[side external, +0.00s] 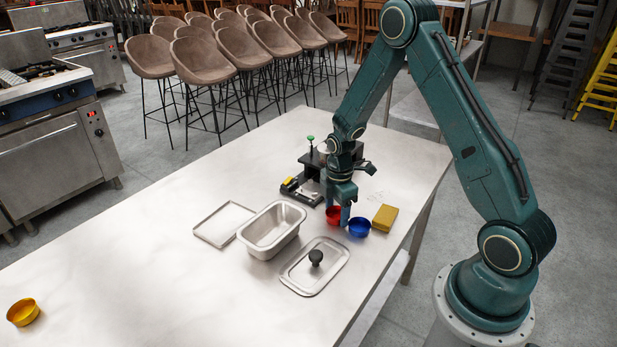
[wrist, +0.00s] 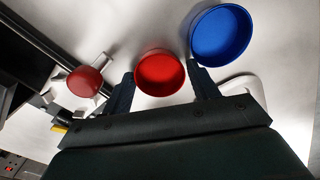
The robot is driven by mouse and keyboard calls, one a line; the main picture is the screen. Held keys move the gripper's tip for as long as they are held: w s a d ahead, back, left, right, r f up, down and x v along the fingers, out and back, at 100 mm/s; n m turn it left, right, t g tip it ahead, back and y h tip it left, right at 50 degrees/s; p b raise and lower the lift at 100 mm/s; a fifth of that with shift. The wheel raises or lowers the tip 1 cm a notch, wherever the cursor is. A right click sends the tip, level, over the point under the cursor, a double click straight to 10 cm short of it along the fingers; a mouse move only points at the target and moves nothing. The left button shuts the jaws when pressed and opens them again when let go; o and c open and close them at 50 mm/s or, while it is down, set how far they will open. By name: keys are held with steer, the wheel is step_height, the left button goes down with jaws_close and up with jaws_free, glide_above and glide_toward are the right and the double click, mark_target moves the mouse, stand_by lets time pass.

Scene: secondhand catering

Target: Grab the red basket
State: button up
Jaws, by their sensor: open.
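The red basket (side external: 333,215) is a small round open container standing on the table. In the wrist view the red basket (wrist: 160,72) lies ahead of and between my two fingers. My gripper (side external: 344,204) is open and low over the table at the red basket; in the wrist view my gripper (wrist: 163,84) has a finger on each side of it. I cannot tell whether the fingers touch it. The right finger is close to the blue basket (side external: 359,227), which also shows in the wrist view (wrist: 221,36). In the side view my gripper partly hides the red basket.
A yellow block (side external: 385,217) lies right of the blue basket. A steel pan (side external: 270,229), a lid with a black knob (side external: 315,266) and a flat tray (side external: 223,224) are to the left. A black device (side external: 311,170) stands behind.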

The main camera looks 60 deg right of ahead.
steer(key=shift+f, duration=0.1)
stand_by(0.4)
steer(key=c, duration=0.7)
step_height(320, 180, up, 20)
steer(key=shift+r, duration=0.1)
stand_by(0.6)
stand_by(0.5)
